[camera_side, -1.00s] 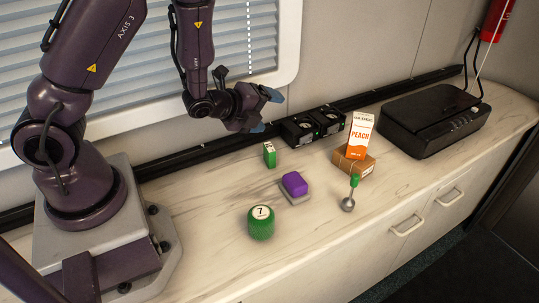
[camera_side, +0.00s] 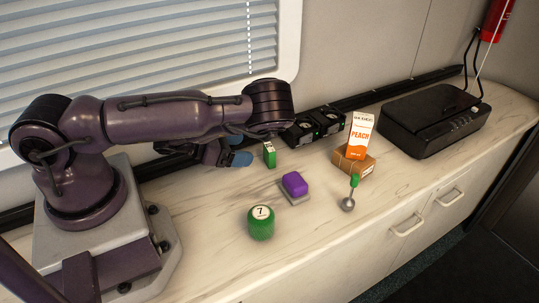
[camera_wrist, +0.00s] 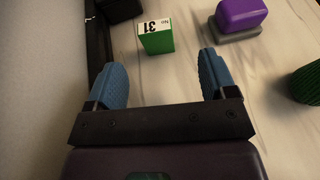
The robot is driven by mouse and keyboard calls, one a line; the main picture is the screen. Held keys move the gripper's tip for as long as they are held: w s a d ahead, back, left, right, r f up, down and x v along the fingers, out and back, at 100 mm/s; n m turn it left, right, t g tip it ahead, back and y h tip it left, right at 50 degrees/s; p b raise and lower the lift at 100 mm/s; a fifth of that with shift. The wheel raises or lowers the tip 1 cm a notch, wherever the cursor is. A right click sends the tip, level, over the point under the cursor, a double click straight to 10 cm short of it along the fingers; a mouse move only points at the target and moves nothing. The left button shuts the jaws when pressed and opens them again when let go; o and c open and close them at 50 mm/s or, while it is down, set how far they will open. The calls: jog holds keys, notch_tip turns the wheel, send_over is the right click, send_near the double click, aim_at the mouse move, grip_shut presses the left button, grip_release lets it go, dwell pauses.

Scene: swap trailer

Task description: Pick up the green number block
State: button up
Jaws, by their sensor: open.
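The green number block (camera_side: 269,155) stands upright on the counter, with a white label on top. In the wrist view the block (camera_wrist: 158,41) shows the label "No 31" and lies ahead of the fingertips, between their lines. My gripper (camera_side: 240,157) is low over the counter, just left of the block in the side view. In the wrist view my gripper (camera_wrist: 158,72) has its two blue fingers wide apart with nothing between them. The block is apart from both fingers.
A purple block on a grey base (camera_side: 294,185) and a green cylinder marked 7 (camera_side: 261,226) stand nearer. A dark two-part device (camera_side: 314,127) is behind.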

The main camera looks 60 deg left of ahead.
aim_at(267, 151)
jog(key=x, duration=0.6)
jog(key=shift+r, duration=0.1)
jog(key=shift+a+f+x, duration=0.15)
jog(key=shift+f+x, duration=0.05)
jog(key=shift+x, duration=1.1)
jog(key=shift+a+f+x, duration=0.1)
jog(key=shift+f+x, duration=0.15)
jog(key=shift+x, duration=1.05)
jog(key=shift+s, duration=0.15)
jog(key=c, duration=1)
jog(key=shift+r, duration=0.1)
